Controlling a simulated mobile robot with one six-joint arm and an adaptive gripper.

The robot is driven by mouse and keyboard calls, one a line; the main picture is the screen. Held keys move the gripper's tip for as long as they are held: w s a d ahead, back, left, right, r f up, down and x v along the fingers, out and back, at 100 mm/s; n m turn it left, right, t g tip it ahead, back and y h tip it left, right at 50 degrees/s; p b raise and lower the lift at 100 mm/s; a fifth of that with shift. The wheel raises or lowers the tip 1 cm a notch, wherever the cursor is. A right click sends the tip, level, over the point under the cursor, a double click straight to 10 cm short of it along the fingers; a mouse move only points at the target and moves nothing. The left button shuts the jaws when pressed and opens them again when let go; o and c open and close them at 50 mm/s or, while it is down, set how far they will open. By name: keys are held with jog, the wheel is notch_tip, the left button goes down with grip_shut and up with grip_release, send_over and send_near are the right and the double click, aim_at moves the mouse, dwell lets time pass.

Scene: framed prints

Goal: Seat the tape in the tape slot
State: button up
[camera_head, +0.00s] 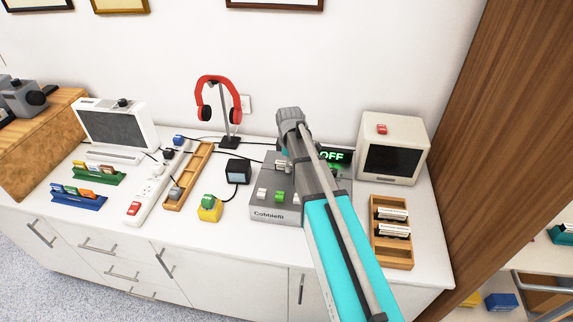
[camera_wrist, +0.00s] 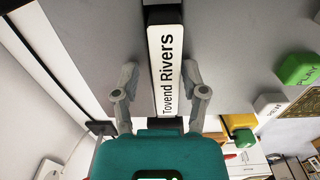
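The tape (camera_wrist: 166,70) is dark with a white label reading "Tovend Rivers". In the wrist view it lies lengthwise at the grey deck's surface. My gripper (camera_wrist: 160,72) has one finger on each side of the label, with a gap visible on the left; the right fingertip is very close to the label. The fingers look open. In the head view the grey deck (camera_head: 262,204), marked "Cobblefit", stands under my arm, which hides part of it. The label of a tape (camera_head: 281,164) shows on the deck. I cannot tell how deep the tape sits in the slot.
A wooden tray (camera_head: 392,258) with two tapes stands right of the deck. A small monitor (camera_head: 395,150) is behind it. A yellow box with a green button (camera_head: 208,205) and a small black-cased device (camera_head: 238,170) stand to the left.

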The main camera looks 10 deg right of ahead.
jog(key=shift+r, duration=0.15)
dwell(0.3)
notch_tip(320, 180, up, 12)
jog(key=p, duration=1.2)
dwell(0.6)
jog(key=shift+s, duration=0.1)
jog(key=s+a+m, duration=0.1)
jog(key=s+m, duration=1.2)
jog(key=s, duration=0.6)
jog(key=shift+s, duration=0.25)
jog(key=shift+d, duration=0.15)
dwell(0.6)
